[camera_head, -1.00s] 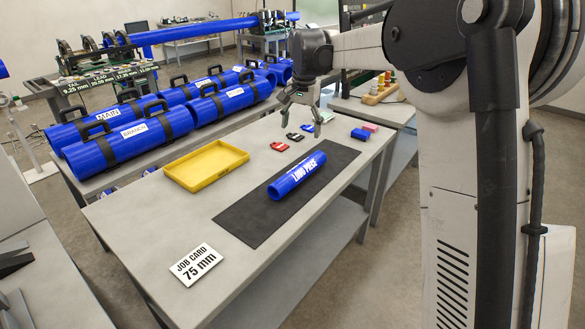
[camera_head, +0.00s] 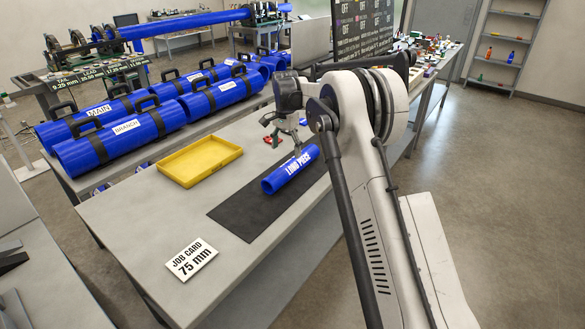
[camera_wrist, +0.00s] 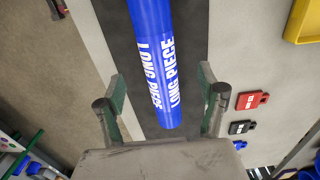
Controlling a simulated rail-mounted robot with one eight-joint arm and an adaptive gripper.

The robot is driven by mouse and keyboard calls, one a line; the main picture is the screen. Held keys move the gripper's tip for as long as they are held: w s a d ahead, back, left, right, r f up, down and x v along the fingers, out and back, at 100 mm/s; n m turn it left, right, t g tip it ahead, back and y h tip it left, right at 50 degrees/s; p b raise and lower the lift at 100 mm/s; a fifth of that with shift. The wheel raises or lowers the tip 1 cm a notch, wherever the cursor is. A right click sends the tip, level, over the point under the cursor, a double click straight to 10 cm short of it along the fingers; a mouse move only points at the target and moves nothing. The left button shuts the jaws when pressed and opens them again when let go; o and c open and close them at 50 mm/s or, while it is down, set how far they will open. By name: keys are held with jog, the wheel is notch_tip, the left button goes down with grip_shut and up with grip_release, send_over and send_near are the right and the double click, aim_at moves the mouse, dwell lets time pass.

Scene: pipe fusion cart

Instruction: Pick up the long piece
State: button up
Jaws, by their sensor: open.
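The long piece (camera_head: 291,170) is a blue pipe with white "LONG PIECE" lettering. It lies on a dark mat (camera_head: 240,214) on the grey table. In the wrist view the long piece (camera_wrist: 155,60) runs from the top edge down to between my fingers. My gripper (camera_wrist: 160,107) is open, with one finger on each side of the pipe's near end and gaps visible on both sides. In the head view my gripper (camera_head: 285,136) hangs by the far end of the pipe, partly hidden by my arm. I cannot tell its exact height above the mat.
A yellow tray (camera_head: 200,161) sits left of the mat. Red (camera_wrist: 252,100) and black (camera_wrist: 241,127) clips lie beside my gripper. A job card reading 75 mm (camera_head: 191,259) lies at the table's front. Large blue pipes (camera_head: 120,138) with handles stand behind.

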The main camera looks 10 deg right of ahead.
aim_at(287, 165)
jog(key=shift+s+f+p, duration=0.15)
jog(key=shift+f+p, duration=0.15)
jog(key=shift+f, duration=2.05)
jog(key=shift+s+f+p, duration=0.1)
jog(key=shift+f+p, duration=0.15)
jog(key=shift+f, duration=2.1)
jog(key=c, duration=1.5)
jog(key=shift+r, duration=0.1)
